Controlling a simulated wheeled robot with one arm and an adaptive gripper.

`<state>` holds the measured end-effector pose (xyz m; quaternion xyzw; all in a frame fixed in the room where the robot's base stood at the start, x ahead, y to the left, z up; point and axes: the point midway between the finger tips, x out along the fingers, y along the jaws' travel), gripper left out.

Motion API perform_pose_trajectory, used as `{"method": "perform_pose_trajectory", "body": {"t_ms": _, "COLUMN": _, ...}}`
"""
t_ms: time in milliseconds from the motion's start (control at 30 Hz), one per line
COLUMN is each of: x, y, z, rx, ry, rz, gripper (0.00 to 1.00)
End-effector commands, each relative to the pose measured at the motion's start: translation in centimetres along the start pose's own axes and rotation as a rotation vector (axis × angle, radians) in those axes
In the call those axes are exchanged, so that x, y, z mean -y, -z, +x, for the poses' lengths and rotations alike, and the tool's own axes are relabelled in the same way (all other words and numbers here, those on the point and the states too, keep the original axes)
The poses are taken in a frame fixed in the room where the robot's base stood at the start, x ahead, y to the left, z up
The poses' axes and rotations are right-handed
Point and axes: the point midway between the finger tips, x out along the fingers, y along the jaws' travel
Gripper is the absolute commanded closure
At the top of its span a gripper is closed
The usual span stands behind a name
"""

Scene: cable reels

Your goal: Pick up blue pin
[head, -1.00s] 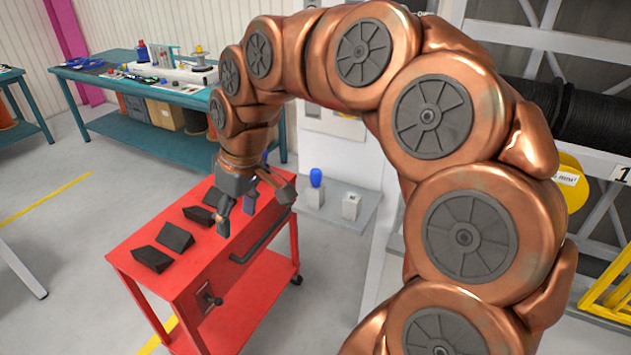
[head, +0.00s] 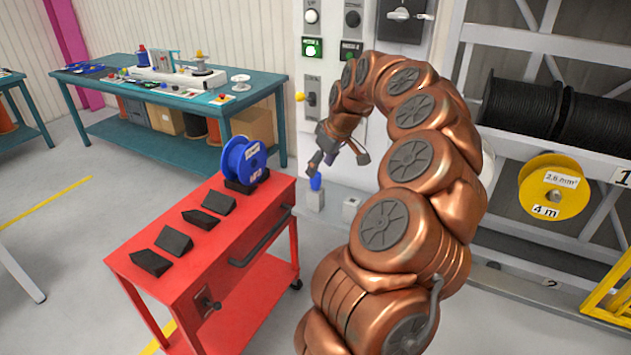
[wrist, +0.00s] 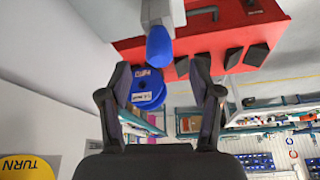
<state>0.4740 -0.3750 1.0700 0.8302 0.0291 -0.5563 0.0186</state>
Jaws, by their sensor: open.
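The blue pin (head: 316,183) stands upright in a light grey block on the ledge at the cabinet, right of the red cart. My gripper (head: 338,160) is open and close above the pin, slightly to its right in the head view. In the wrist view, the pin's rounded blue head (wrist: 159,47) shows beyond and between the open fingertips of my gripper (wrist: 158,82), apart from them. The grey block (wrist: 160,14) shows behind the pin in that view.
A blue reel (head: 244,160) sits on the red cart (head: 190,262) with several black wedges. The white cabinet with switches (head: 312,48) rises close behind. A yellow reel (head: 550,205) hangs on the rack.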

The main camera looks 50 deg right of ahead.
Motion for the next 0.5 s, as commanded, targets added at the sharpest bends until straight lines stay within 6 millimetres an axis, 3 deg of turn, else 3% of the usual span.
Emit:
{"method": "perform_pose_trajectory", "body": {"t_ms": 167, "x": 0.0, "y": 0.1, "z": 0.9, "rx": 0.000, "ry": 0.000, "rz": 0.000, "gripper": 0.36}}
{"method": "perform_pose_trajectory", "body": {"t_ms": 500, "x": 0.1, "y": 0.1, "z": 5.0, "rx": 0.000, "ry": 0.002, "rz": -0.001, "gripper": 0.36}}
